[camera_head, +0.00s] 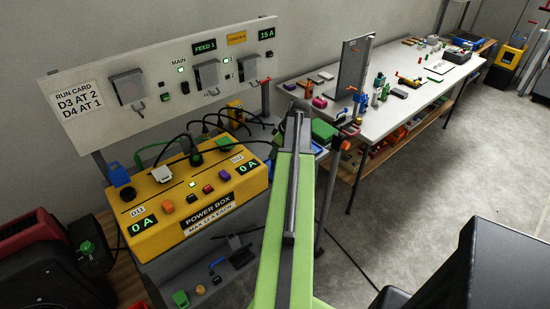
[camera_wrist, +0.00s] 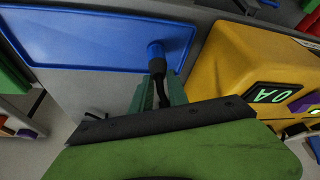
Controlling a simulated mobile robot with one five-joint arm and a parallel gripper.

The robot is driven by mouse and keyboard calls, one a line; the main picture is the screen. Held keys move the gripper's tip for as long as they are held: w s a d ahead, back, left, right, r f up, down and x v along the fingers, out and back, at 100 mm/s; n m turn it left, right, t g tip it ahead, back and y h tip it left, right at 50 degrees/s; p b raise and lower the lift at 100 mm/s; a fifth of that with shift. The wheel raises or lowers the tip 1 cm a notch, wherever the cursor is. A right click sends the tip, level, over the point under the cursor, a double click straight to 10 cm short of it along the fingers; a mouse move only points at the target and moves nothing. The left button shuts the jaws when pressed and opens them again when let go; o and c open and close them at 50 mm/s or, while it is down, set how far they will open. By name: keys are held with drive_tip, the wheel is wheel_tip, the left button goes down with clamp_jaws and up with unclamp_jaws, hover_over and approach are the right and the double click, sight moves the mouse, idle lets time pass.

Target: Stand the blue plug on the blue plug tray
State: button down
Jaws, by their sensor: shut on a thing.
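The blue plug (camera_wrist: 155,50) shows in the wrist view at the end of a black collar and cable, between the fingertips of my gripper (camera_wrist: 160,84). My gripper is shut on it. The blue plug tray (camera_wrist: 80,40) fills the upper left of the wrist view, and the plug overlaps its right end. I cannot tell whether the plug touches the tray. In the head view my gripper (camera_head: 299,112) is past the right end of the power box, and my arm hides the plug. Only a blue sliver shows beside it, perhaps the tray.
The yellow power box (camera_head: 185,225) with cables stands left of my arm; it also shows close at right in the wrist view (camera_wrist: 225,75). A panel (camera_head: 160,95) stands behind it. A green block (camera_head: 323,130) is right of my gripper. A cluttered white bench (camera_head: 415,105) extends to the right.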

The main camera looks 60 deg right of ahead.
drive_tip(key=shift+r, duration=0.1)
drive_tip(key=c, duration=1.3)
unclamp_jaws()
drive_tip(key=shift+o, duration=0.2)
drive_tip(key=p+v, duration=1.1)
drive_tip(key=v, duration=0.1)
